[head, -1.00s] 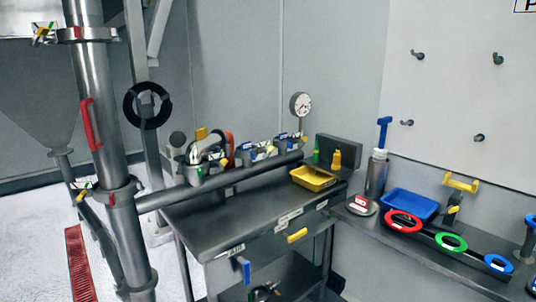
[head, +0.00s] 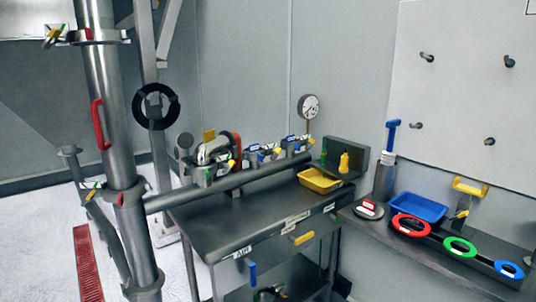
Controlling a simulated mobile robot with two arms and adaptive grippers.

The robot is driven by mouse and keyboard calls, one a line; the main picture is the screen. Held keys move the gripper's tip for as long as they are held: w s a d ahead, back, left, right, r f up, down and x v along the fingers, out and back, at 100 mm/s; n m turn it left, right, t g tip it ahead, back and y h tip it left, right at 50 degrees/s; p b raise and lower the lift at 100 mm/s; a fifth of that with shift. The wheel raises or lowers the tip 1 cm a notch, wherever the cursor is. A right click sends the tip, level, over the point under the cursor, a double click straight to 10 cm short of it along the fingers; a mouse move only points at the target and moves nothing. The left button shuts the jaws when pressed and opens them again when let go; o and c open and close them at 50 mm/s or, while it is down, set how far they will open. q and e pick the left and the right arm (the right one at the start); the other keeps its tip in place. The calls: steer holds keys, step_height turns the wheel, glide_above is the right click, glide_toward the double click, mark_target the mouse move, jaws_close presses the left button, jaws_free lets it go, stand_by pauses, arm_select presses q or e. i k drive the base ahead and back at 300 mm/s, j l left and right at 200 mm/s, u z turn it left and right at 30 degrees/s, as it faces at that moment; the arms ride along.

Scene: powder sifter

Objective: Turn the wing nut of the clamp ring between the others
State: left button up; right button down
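A steel pipe column stands at the left of the head view. It has an upper clamp ring (head: 98,37) near the top and a lower clamp ring (head: 127,193) lower down. Small yellow, red and green parts (head: 55,37) stick out left of the upper ring. Small green and white parts (head: 91,185) show left of the lower ring. These are too small to tell which is a wing nut. A red handle (head: 99,124) is on the column between the two rings. Neither of my grippers is in view.
A steel bench (head: 222,222) carries a horizontal pipe with several valves, a gauge (head: 309,106) and a yellow tray (head: 318,181). A shelf at right holds a blue tray (head: 417,207) and red, green and blue rings (head: 460,247). A red floor grate (head: 88,265) lies at left.

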mark_target(275, 153)
steer(key=i+l+z, duration=0.1)
steer(key=i+l, duration=0.15)
steer(key=l, duration=0.2)
steer(key=i+l, duration=0.25)
steer(key=l, duration=0.2)
steer(key=i+l+z, duration=0.15)
steer(key=l, duration=0.25)
steer(key=i+l, duration=0.05)
steer(key=i, duration=0.05)
